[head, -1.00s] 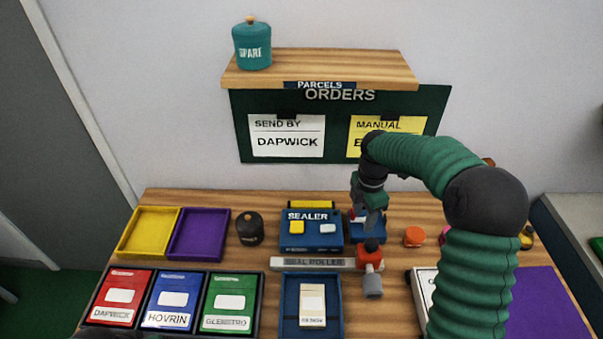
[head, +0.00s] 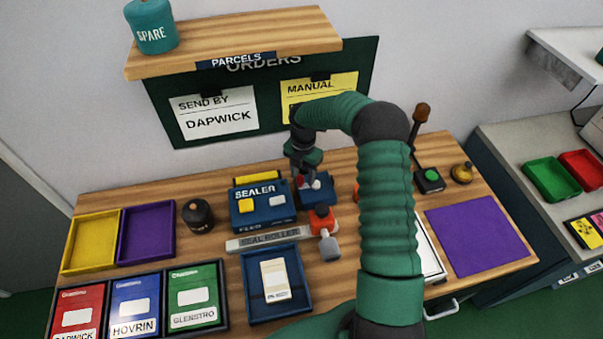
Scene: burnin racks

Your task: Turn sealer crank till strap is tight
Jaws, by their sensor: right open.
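The sealer (head: 262,213) is a blue box labelled SEALER, with a yellow and a pale button, on the wooden table. A grey bar labelled SEAL ROLLER (head: 268,240) lies in front of it. A red part with a grey handle (head: 328,246), which looks like the crank, is at the bar's right end. My right gripper (head: 311,182) is open, pointing down over a small blue block (head: 318,195) right of the sealer. It is behind the red part and apart from the grey handle. I cannot make out a strap. My left gripper is out of view.
A blue tray (head: 250,304) holding a pale packet is in front of the roller. Red, blue and green folders lie at front left. A dark canister (head: 198,214) stands left of the sealer. A lever (head: 419,130) and purple mat (head: 478,235) are at right.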

